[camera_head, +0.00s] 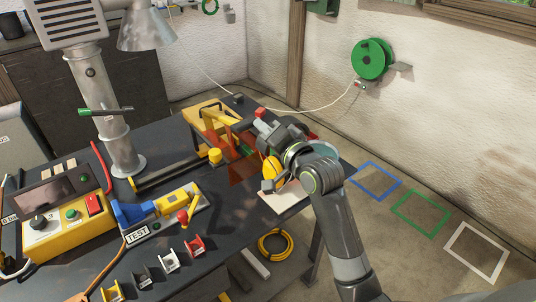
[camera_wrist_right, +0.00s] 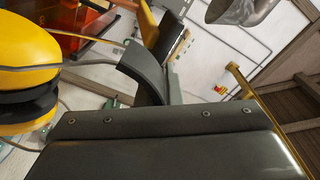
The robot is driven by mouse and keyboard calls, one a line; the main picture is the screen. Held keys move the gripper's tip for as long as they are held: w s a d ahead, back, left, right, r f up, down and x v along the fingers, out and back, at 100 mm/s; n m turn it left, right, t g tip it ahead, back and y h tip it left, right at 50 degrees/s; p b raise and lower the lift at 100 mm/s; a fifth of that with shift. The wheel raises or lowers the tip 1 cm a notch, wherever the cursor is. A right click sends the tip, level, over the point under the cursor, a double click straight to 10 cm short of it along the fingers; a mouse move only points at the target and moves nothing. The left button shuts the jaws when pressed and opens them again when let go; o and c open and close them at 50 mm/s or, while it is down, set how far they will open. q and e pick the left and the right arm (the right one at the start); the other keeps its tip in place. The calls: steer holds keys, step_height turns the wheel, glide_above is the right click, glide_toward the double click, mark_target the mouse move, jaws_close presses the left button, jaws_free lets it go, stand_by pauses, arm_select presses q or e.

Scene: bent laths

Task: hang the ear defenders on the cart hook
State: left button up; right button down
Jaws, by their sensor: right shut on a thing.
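The ear defenders (camera_head: 271,169) have yellow cups and hang at my right gripper (camera_head: 272,143), over the far right part of the dark workbench. In the right wrist view one yellow cup (camera_wrist_right: 25,45) with a black cushion is at the left edge, and the dark curved headband (camera_wrist_right: 147,78) runs up from behind the gripper body. My right gripper is shut on the ear defenders, but its fingertips are mostly hidden. I cannot make out the cart hook in either view. My left gripper is not in view.
A green reel (camera_head: 371,59) is on the wall. The floor at right has blue, green and white outlines and looks clear.

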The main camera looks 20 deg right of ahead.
step_height(320, 180, down, 5)
steer(key=shift+r, duration=0.15)
steer(key=shift+f, duration=0.25)
steer(key=c, duration=1.6)
jaws_free()
steer(key=shift+f+b, duration=0.15)
steer(key=shift+b, duration=0.3)
steer(key=v, duration=0.8)
steer(key=b+v, duration=0.1)
steer(key=v, duration=0.8)
steer(key=shift+s+f, duration=0.2)
